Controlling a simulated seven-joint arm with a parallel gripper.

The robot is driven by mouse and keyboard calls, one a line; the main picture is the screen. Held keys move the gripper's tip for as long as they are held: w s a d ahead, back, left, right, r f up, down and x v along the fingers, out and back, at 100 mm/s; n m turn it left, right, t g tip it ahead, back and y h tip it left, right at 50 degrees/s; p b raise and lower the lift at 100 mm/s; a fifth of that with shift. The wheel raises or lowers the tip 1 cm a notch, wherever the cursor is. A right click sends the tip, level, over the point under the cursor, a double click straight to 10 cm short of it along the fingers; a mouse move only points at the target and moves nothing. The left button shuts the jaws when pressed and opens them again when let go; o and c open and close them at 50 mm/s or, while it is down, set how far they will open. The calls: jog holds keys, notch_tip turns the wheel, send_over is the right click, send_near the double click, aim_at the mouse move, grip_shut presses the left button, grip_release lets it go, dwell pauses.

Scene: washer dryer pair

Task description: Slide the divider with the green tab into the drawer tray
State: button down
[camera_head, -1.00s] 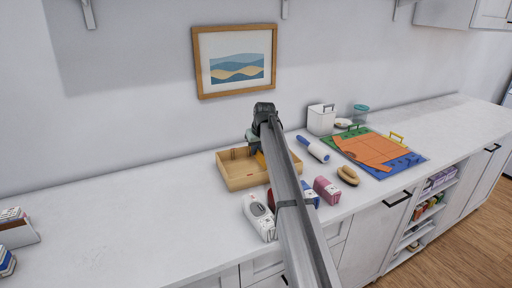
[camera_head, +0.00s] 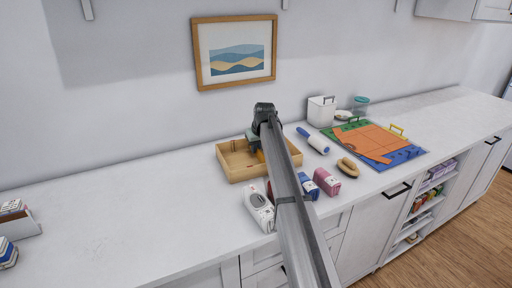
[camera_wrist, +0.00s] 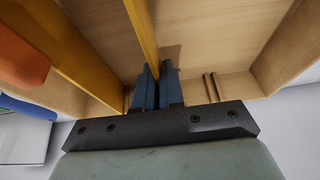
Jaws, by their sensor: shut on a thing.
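The wooden drawer tray (camera_head: 236,177) stands on the counter. Its bare floor (camera_wrist: 215,40) and a slotted wall show in the wrist view. My gripper (camera_head: 252,148) is over the tray. In the wrist view its blue fingers (camera_wrist: 158,72) are shut on a thin yellow-brown divider (camera_wrist: 142,25), seen edge-on and reaching into the tray. Its tab is hidden, so I cannot see a green one. Another yellow-brown panel (camera_wrist: 88,58) stands to the left, with an orange piece (camera_wrist: 18,58) beside it. I cannot tell whether the held divider sits in a slot.
A white bottle-like item (camera_head: 258,209), a blue pack (camera_head: 308,187) and a pink pack (camera_head: 327,182) stand in front of the tray. A brush (camera_head: 347,167), a lint roller (camera_head: 314,141) and coloured mats (camera_head: 372,146) lie to the right.

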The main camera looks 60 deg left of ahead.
jog(key=c, duration=1.2)
grip_release()
jog(key=shift+o, duration=0.2)
jog(key=shift+r, duration=0.15)
jog(key=shift+r, duration=3.4)
